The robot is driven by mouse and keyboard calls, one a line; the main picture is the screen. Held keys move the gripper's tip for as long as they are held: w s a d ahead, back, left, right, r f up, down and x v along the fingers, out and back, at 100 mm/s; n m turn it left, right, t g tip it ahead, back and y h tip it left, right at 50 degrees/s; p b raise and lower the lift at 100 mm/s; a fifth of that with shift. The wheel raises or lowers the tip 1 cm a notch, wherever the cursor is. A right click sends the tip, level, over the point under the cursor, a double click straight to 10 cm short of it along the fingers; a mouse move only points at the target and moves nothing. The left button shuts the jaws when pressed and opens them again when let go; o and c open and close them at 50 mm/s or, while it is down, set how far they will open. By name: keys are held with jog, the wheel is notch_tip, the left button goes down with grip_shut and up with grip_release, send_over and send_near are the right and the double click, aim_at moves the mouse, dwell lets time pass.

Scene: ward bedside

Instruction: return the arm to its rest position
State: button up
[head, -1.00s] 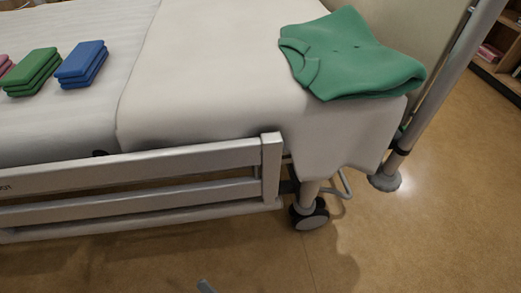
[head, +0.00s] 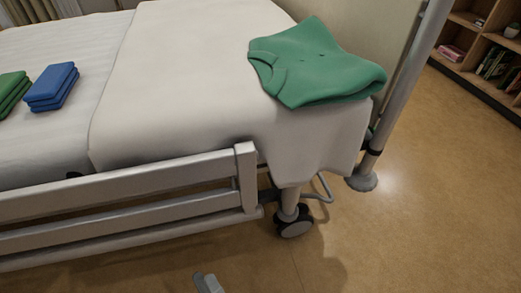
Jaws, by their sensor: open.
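The tip of my gripper (head: 208,284) shows at the bottom edge of the head view, left of the middle. It is over the floor in front of the bed's side rail, apart from the bed. It is open, and nothing shows between its fingers. The rest of my arm is out of the frame.
A bed with a grey side rail (head: 120,184) fills the left and middle. A green garment (head: 318,66) lies on its white blanket (head: 180,75). Blue folded cloths (head: 52,87) and green folded cloths (head: 12,92) lie at left. A metal pole (head: 398,95) stands at the bed's end. Floor (head: 430,220) at right is clear.

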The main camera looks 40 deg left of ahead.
jog(key=w+d+r+m+t+h, duration=0.1)
jog(key=w+d+m+t+h, duration=0.1)
jog(key=d+m+h, duration=0.35)
jog(key=w+d+r+m+t+h+p, duration=0.1)
jog(key=d+r+m+t+h, duration=0.15)
jog(key=d+m, duration=0.45)
jog(key=w+d+m+t+h, duration=0.25)
jog(key=d+m+h, duration=0.2)
jog(key=d, duration=0.35)
jog(key=s+d+r+m+h+p, duration=0.1)
jog(key=s+d+r+m+h, duration=0.25)
jog(key=d, duration=0.35)
jog(key=s+d+r+m+g+h+p, duration=0.1)
jog(key=s+d+r+m+h, duration=0.3)
jog(key=d, duration=0.3)
jog(key=s+d+r+m+h, duration=0.3)
jog(key=s+d+r, duration=0.15)
jog(key=d, duration=0.25)
notch_tip(320, 180, up, 38)
jog(key=p, duration=3.8)
jog(key=shift+f, duration=0.2)
